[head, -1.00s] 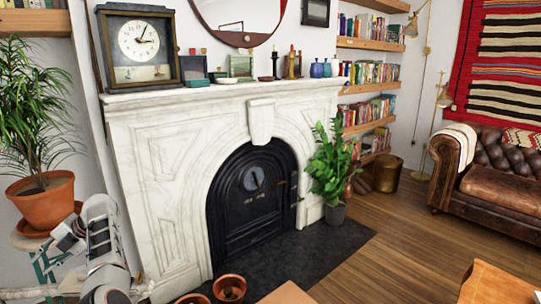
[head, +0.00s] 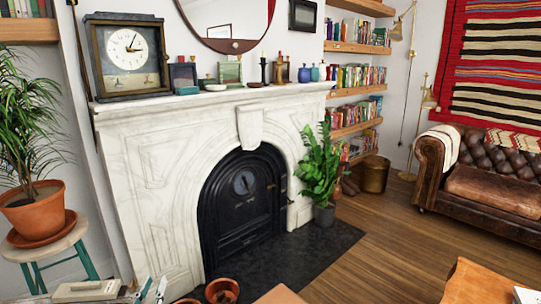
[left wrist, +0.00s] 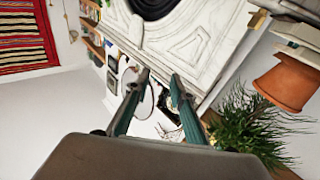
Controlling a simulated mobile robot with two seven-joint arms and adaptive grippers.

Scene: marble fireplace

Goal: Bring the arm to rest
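In the left wrist view my left gripper (left wrist: 160,78) has its two dark teal fingers apart, with nothing between them. Its fingertips appear in front of the marble fireplace (left wrist: 200,35), which shows rotated in that view. My right arm and gripper are in neither view.
A potted plant (head: 35,210) stands on a stool (head: 60,240) at the left, close to my left arm. A clock (head: 128,50) and small items stand on the mantel (head: 220,96). Terracotta pots (head: 222,291) are near the hearth. The wooden floor (head: 385,230) is open toward the sofa (head: 480,170).

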